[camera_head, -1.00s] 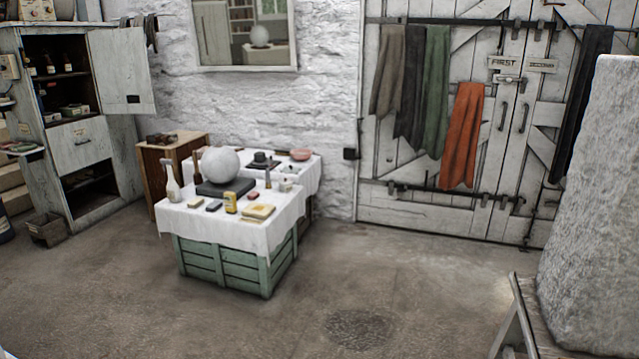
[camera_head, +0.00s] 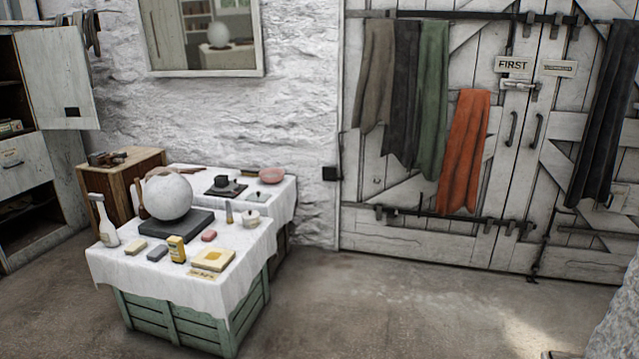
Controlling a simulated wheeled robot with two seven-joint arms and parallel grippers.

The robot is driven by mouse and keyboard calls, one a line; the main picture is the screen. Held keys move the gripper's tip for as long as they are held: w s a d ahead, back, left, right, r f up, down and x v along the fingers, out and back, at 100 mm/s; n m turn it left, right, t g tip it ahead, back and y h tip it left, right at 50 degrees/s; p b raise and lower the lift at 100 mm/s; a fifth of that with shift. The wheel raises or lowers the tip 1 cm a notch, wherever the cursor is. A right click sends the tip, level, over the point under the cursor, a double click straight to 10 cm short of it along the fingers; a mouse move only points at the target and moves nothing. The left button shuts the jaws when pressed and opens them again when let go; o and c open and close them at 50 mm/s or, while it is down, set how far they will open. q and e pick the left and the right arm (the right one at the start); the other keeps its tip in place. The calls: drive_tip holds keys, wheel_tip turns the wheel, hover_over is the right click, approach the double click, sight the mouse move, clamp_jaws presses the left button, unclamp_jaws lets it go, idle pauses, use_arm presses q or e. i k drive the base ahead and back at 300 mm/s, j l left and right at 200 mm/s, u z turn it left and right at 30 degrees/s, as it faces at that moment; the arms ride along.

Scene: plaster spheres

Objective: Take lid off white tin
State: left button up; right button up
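A small white tin (camera_head: 251,217) stands near the right back edge of the cloth-covered crate table. It appears to have its lid on, with a small knob on top, though it is small in the view. Neither of my grippers is in view.
The white cloth (camera_head: 130,268) covers a green crate (camera_head: 190,325). On it are a plaster sphere (camera_head: 168,194) on a dark slab (camera_head: 172,224), a spray bottle (camera_head: 104,220), a yellow tin (camera_head: 176,249) and a sponge (camera_head: 213,258). A pink bowl (camera_head: 271,175) sits behind. Floor (camera_head: 390,310) is clear right.

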sight(250, 214)
drive_tip(key=i, duration=1.45)
drive_tip(key=i+u, duration=0.2)
drive_tip(key=i, duration=0.3)
drive_tip(key=i+l+u, duration=0.25)
drive_tip(key=i, duration=0.25)
drive_tip(key=i+l+u, duration=0.2)
drive_tip(key=i, duration=0.25)
drive_tip(key=i+l+u, duration=0.2)
drive_tip(key=i, duration=0.25)
drive_tip(key=l, duration=0.1)
